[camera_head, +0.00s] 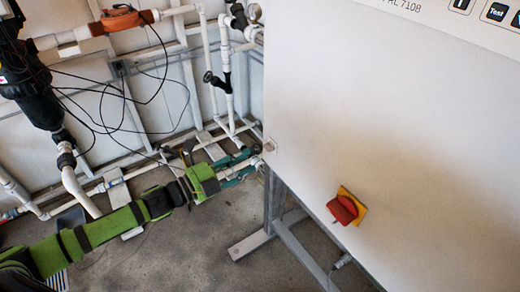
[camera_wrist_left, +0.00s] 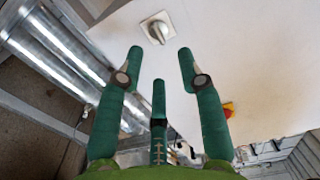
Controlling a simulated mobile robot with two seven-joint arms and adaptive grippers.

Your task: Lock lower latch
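The lower latch (camera_wrist_left: 157,29) shows in the left wrist view as a rounded metal knob on a square plate, set in the pale cabinet face. It lies just beyond my fingertips, roughly centred between the two outer fingers. My left gripper (camera_wrist_left: 160,56) has its green fingers spread apart, with nothing between them and a visible gap to the latch. In the head view my left gripper (camera_head: 243,165) is at the cabinet's lower left edge. A small fitting (camera_head: 268,146) there may be the latch; its turn position cannot be told. My right gripper is not in view.
The large white cabinet (camera_head: 400,130) fills the right side, with a red and yellow rotary switch (camera_head: 346,207) on it. A metal stand (camera_head: 285,225) is below. White pipes (camera_head: 208,60) and black cables run along the wall behind my left arm. Grey floor is open in front.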

